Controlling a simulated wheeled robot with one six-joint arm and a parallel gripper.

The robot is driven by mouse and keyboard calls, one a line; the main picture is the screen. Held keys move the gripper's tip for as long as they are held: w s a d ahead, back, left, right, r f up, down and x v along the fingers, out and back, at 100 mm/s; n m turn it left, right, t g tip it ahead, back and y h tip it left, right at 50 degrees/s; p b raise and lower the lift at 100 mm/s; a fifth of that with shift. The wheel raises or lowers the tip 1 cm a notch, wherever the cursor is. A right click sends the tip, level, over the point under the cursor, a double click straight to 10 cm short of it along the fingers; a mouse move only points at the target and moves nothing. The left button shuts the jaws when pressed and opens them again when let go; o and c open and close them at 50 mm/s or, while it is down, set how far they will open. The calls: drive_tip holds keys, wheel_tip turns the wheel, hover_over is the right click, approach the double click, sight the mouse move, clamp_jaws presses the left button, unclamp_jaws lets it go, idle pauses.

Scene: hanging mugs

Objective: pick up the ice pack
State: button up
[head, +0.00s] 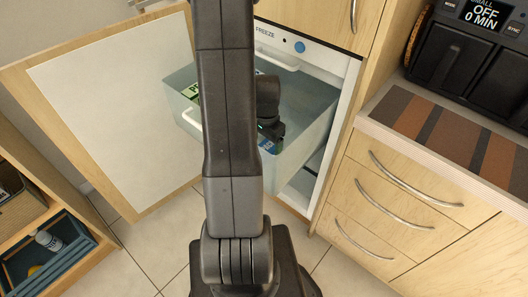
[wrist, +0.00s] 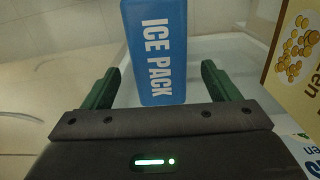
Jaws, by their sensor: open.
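The ice pack (wrist: 156,50) is a blue slab with white "ICE PACK" lettering, seen in the wrist view between and just beyond my fingers. My gripper (wrist: 160,82) is open, with one green finger on each side of the pack and a gap on both sides. In the head view the gripper (head: 272,138) reaches down into the pulled-out freezer drawer (head: 318,118), and only a small blue piece of the ice pack (head: 267,146) shows beside it. My arm hides much of the drawer in the head view.
A yellow box with a printed food picture (wrist: 297,50) stands close to the right finger in the wrist view. A green package (head: 191,89) lies in the drawer's left part. The open freezer door (head: 115,110) stands left, and cabinet drawers (head: 385,215) stand right.

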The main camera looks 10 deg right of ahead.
wheel_tip(320, 180, down, 2)
drive_tip(key=shift+f, duration=0.1)
drive_tip(key=c, duration=1.3)
drive_tip(key=shift+r, duration=0.2)
